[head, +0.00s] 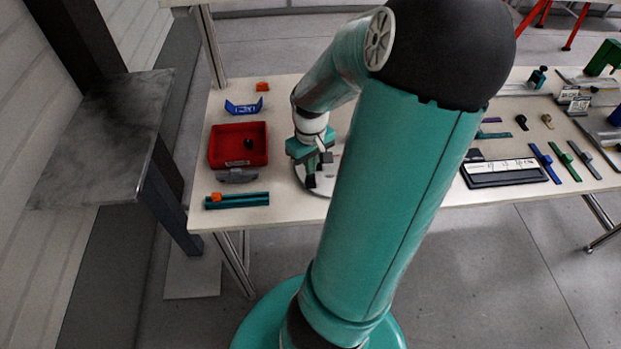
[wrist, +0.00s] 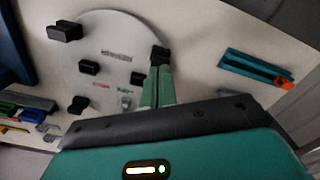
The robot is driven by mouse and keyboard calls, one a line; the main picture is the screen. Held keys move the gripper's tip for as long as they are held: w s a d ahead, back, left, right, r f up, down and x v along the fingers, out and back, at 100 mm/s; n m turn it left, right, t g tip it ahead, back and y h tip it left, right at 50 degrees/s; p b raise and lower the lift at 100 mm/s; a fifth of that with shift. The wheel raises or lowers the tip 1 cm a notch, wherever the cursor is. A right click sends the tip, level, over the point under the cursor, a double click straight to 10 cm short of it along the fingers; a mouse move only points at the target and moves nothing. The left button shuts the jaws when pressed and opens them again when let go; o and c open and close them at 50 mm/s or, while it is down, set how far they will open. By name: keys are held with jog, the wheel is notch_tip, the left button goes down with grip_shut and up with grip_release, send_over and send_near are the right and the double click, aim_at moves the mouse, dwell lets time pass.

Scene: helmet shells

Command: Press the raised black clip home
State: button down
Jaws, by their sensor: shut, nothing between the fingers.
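A round pale plate (wrist: 115,45) lies on the table with several black clips on it. The clip at its upper left (wrist: 66,31) looks larger and taller than the others, so it seems to be the raised one. Other black clips are nearer the middle (wrist: 89,67), near my fingers (wrist: 138,77) and at the lower left (wrist: 78,104). My gripper (wrist: 159,58) is shut and empty, its dark tips over the plate's right side, apart from the large clip. In the head view my gripper (head: 311,180) is low over the plate's front left; my arm hides much of the plate.
A red bin (head: 238,162) stands left of the plate, with a teal rail and orange piece (head: 237,200) in front and a blue bracket (head: 244,106) behind. A black-and-white tray (head: 504,173) and several coloured strips lie to the right. The front table edge is close.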

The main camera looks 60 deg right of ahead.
jog(key=shift+f, duration=0.15)
jog(key=shift+f, duration=0.3)
jog(key=shift+f, duration=0.35)
jog(key=shift+f, duration=0.25)
dwell(0.4)
jog(key=shift+r, duration=2.65)
